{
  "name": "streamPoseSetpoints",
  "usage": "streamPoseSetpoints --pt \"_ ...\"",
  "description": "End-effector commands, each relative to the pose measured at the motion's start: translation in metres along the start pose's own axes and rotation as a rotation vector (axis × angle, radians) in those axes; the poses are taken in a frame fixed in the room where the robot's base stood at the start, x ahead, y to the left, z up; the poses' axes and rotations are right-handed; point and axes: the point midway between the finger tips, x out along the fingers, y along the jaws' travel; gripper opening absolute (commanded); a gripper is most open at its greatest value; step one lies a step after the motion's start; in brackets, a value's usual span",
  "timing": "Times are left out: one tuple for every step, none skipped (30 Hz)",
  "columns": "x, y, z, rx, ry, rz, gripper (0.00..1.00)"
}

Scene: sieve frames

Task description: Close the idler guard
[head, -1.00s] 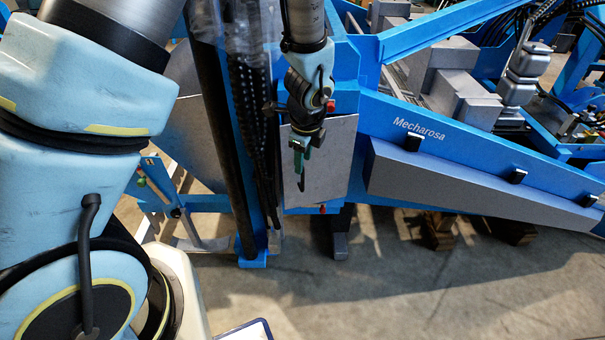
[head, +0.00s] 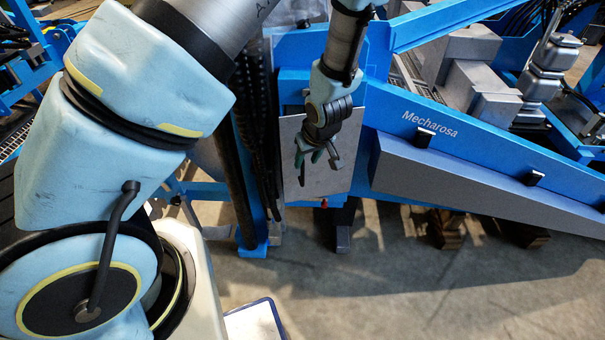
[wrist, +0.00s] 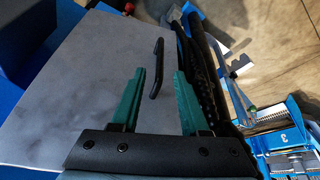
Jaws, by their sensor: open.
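The guard appears to be a flat grey panel (head: 340,180) on the blue machine frame, in the middle of the head view. In the wrist view the panel (wrist: 70,85) fills the left half, with a black bar handle (wrist: 157,68) near its right edge. My gripper (head: 318,158) hangs in front of the panel, its green fingers open and empty. In the wrist view my gripper (wrist: 158,90) has the handle ahead, between the lines of its two fingers. I cannot tell if it touches the handle. My gripper hides part of the panel in the head view.
Dark hoses (head: 262,150) and a black post (head: 240,185) stand just left of the panel. A blue beam marked Mecharosa (head: 450,137) with a grey guard box (head: 450,185) runs to the right. The concrete floor (head: 400,285) in front is clear.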

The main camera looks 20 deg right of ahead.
Motion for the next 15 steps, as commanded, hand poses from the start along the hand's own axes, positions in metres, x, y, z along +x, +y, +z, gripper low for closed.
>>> streamPoseSetpoints --pt "0.008 -0.001 0.001 -0.003 0.0 -0.002 0.45" --pt "0.012 -0.001 0.001 -0.003 0.0 -0.002 0.45" --pt "0.019 -0.001 0.001 -0.003 0.0 -0.003 0.45" --pt "0.025 -0.001 0.002 -0.002 -0.001 -0.002 0.45" --pt "0.031 -0.001 0.002 -0.001 -0.002 -0.002 0.45" --pt "0.038 -0.001 0.001 -0.002 -0.002 -0.003 0.45" --pt "0.044 -0.001 0.002 -0.001 -0.001 -0.002 0.45" --pt "0.05 -0.002 0.001 -0.001 -0.001 -0.003 0.45" --pt "0.057 -0.001 0.002 -0.002 -0.003 -0.002 0.45" --pt "0.062 -0.001 0.001 -0.001 -0.002 -0.002 0.45" --pt "0.067 -0.001 0.001 0.0 -0.001 -0.002 0.45" --pt "0.074 -0.001 0.001 0.0 -0.002 -0.002 0.45" --pt "0.079 -0.001 0.001 0.001 -0.002 -0.002 0.45" --pt "0.083 -0.001 0.001 0.001 -0.002 -0.001 0.45" --pt "0.087 0.0 0.001 0.002 -0.002 -0.001 0.45"
